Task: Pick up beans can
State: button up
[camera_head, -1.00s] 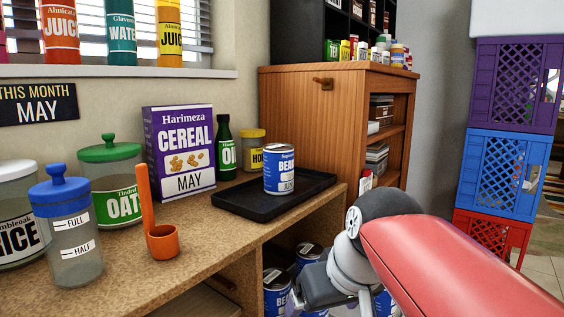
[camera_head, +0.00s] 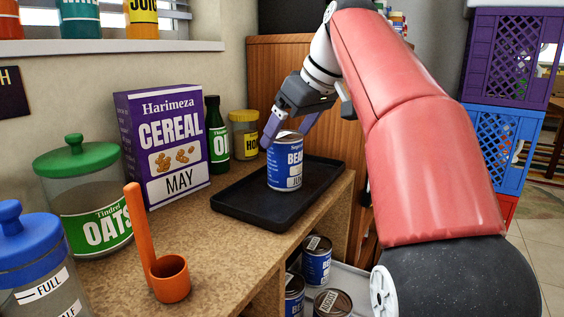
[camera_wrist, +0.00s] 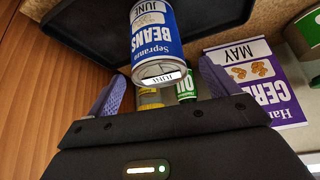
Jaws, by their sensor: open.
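The beans can (camera_head: 285,165), blue with a white label, stands upright on a black tray (camera_head: 237,207) on the counter. It also shows in the wrist view (camera_wrist: 154,40), upside down there, in front of and between my fingers. My gripper (camera_head: 288,130) is at the top of the can with its purple fingers apart, one on each side of the can's upper rim. In the wrist view my gripper (camera_wrist: 160,88) is open. I cannot tell whether either finger touches the can.
A purple cereal box (camera_head: 163,147), a green bottle (camera_head: 217,135) and a honey jar (camera_head: 243,135) stand behind the tray. An orange scoop (camera_head: 171,279) and lidded jars are at the left. More beans cans (camera_head: 317,260) sit below the counter. Stacked crates (camera_head: 500,140) stand right.

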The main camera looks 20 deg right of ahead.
aim_at(281, 148)
jog(key=b+x, duration=0.1)
jog(key=x, duration=0.4)
jog(key=shift+d, duration=0.1)
jog(key=c, duration=1.4)
jog(key=shift+o, duration=0.2)
jog(key=shift+r, duration=0.1)
